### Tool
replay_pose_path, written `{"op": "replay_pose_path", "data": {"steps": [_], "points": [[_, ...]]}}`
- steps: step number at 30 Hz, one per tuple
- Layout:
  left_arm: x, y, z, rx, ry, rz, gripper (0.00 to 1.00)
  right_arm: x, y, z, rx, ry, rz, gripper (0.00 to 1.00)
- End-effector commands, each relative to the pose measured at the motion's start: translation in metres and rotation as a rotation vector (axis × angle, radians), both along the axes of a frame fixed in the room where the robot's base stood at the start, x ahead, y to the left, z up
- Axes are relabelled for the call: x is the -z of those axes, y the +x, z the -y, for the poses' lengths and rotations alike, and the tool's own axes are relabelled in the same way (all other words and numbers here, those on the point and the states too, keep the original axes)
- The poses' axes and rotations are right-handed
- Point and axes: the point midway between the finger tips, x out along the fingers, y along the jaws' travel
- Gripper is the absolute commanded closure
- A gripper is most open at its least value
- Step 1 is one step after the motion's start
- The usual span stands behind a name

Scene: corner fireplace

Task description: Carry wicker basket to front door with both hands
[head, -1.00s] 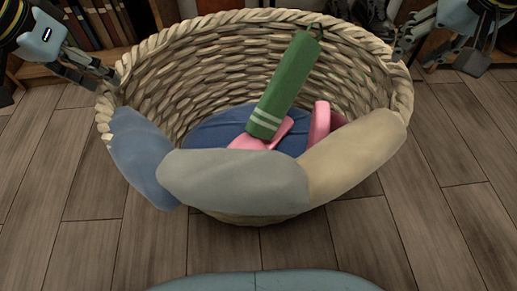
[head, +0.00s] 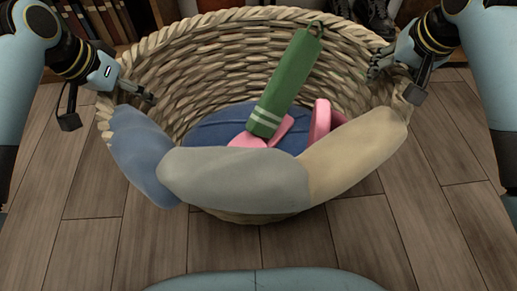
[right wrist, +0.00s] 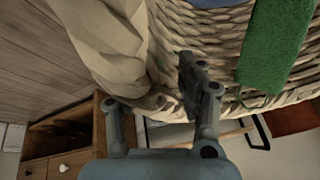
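The wicker basket (head: 215,62) stands on the wood floor in front of me, its front rim covered by blue, grey and beige cloth (head: 235,178). Inside lie a green item with pale stripes (head: 284,85), pink items and dark blue cloth. My left gripper (head: 103,105) is open at the basket's left rim, one finger over the inside and one outside. My right gripper (head: 396,80) is open at the right rim, a finger on each side. In the right wrist view, the basket's rim (right wrist: 165,85) passes between the right gripper's parted fingers (right wrist: 155,95).
Books on a shelf (head: 110,20) stand behind the basket at the left. Dark boots (head: 372,14) stand behind it at the right. A wooden cabinet (right wrist: 62,150) shows in the right wrist view. The floor (head: 420,220) around the basket's front is clear.

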Motion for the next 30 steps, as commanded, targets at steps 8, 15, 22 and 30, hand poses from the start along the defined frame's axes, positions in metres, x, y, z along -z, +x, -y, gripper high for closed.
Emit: {"op": "replay_pose_path", "data": {"steps": [8, 15, 22, 30], "points": [[-0.0001, -0.0002, -0.0002, 0.000, 0.000, 0.000, 0.96, -0.0002, -0.0001, 0.0001, 0.000, 0.000, 0.000, 0.96], [0.0000, -0.0003, -0.0003, 0.000, 0.000, -0.001, 1.00, -0.0001, -0.0002, 0.0002, 0.000, 0.000, 0.000, 1.00], [0.0000, -0.0003, -0.0003, 0.000, 0.000, -0.001, 1.00, -0.0002, -0.0003, 0.0002, 0.000, -0.001, 0.000, 1.00], [-0.0063, 0.0023, -0.0001, 0.001, 0.000, 0.010, 1.00, -0.0067, 0.0022, 0.0001, 0.000, 0.000, 0.009, 1.00]]}}
